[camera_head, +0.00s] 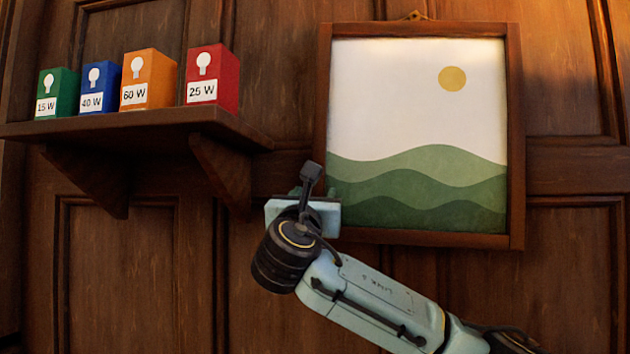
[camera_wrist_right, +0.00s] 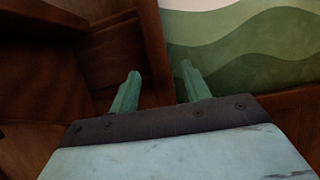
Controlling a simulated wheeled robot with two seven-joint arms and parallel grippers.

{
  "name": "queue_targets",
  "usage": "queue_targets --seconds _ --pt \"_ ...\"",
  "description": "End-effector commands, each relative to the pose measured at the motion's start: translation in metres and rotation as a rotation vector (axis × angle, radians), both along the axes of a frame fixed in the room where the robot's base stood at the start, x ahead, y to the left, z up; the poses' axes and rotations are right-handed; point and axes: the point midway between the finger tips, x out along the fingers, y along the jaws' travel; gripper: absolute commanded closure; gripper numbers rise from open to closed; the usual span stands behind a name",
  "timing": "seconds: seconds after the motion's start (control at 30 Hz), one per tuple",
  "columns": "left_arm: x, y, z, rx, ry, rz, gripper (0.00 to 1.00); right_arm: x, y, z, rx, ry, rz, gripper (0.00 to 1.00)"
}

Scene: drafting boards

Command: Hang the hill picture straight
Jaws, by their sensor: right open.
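The hill picture (camera_head: 418,100), green hills under a pale sky with a yellow sun, hangs in a brown wooden frame (camera_head: 516,140) from a hanger (camera_head: 408,16) at its top. The frame's top edge looks about level, while its bottom edge runs slightly lower towards the right. My right gripper (camera_head: 312,190) is at the frame's lower left side and partly hides it. In the right wrist view its open green fingers (camera_wrist_right: 160,88) lie either side of the frame's left bar (camera_wrist_right: 152,50); contact cannot be told. My left gripper is out of view.
A wooden shelf (camera_head: 130,124) on brackets stands out from the wall left of the picture, close to my right gripper. It holds green, blue, orange and red bulb boxes (camera_head: 213,72). The panelled wall (camera_head: 125,270) below the shelf is clear.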

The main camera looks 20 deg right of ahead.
Motion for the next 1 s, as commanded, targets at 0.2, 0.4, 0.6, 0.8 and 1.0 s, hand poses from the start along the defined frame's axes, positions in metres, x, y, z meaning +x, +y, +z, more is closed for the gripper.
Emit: queue_targets --seconds 0.2,0.4,0.6,0.8,1.0 --pt "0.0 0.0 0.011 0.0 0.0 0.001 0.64 0.017 -0.01 0.009 0.0 0.0 0.0 0.53" --pt "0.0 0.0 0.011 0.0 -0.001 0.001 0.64 0.019 -0.012 0.009 -0.001 -0.001 0.002 0.53" --pt "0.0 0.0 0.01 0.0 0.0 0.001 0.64 0.019 -0.011 0.009 -0.001 -0.001 0.001 0.62" --pt "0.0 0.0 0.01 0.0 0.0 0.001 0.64 0.019 -0.012 0.009 -0.001 -0.001 0.001 0.88" --pt "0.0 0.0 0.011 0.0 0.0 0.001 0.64 0.019 -0.011 0.009 0.0 0.0 0.001 1.0"
